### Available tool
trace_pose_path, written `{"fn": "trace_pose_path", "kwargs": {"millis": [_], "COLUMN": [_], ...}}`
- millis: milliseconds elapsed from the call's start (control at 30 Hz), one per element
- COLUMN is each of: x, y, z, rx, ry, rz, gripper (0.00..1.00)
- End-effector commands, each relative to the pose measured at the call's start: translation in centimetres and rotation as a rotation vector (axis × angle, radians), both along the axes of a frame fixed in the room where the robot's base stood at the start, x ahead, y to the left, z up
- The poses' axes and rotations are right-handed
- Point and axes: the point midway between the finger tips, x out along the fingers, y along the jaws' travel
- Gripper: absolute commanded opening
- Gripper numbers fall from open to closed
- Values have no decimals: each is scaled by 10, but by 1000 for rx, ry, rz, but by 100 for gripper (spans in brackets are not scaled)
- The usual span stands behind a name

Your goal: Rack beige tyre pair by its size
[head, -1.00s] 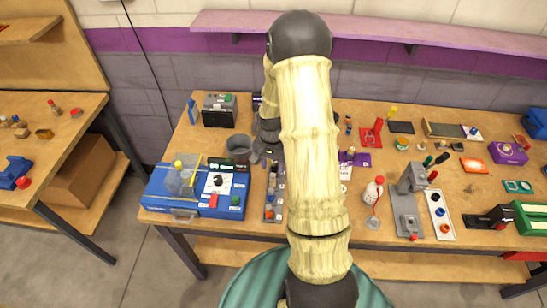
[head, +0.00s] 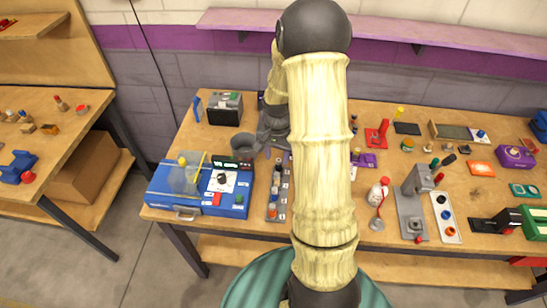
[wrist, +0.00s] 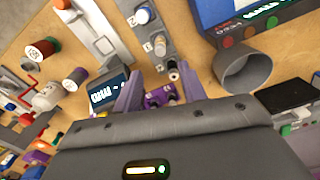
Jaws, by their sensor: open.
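My gripper (head: 268,142) is above the back end of the grey slot rack (head: 272,212), beside the grey cup, partly behind my arm in the head view. In the wrist view my gripper (wrist: 160,86) has its two fingers apart, with nothing seen held between them. The grey rack (wrist: 188,92) runs up the picture with number labels and several small round parts in it. A pale and black part (wrist: 173,70) sits in it just beyond the fingertips. I cannot tell for sure which part is the beige tyre pair.
The grey cup (head: 243,146) stands close to my gripper, by the blue case (head: 160,190). A purple block (wrist: 160,96) lies past the rack end. A white bottle (head: 379,192) and a grey press (head: 412,205) stand to the right. Much of the bench is crowded.

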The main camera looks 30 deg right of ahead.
Motion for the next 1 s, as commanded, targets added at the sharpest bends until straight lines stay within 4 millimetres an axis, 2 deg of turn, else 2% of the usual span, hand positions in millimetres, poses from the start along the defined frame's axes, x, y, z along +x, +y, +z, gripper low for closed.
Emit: {"fn": "trace_pose_path", "kwargs": {"millis": [133,267,400,600,767,1000], "x": [-7,-25,-55,-103,-123,-125], "y": [18,49,84,123,133,133], "z": [18,47,77,105,112,111], "rx": [-11,-30,-55,-86,-98,-98], "ry": [-23,-65,-117,-189,-216,-216], "rz": [89,252,462,735,839,847], "gripper": [42,42,42,42,42,42]}}
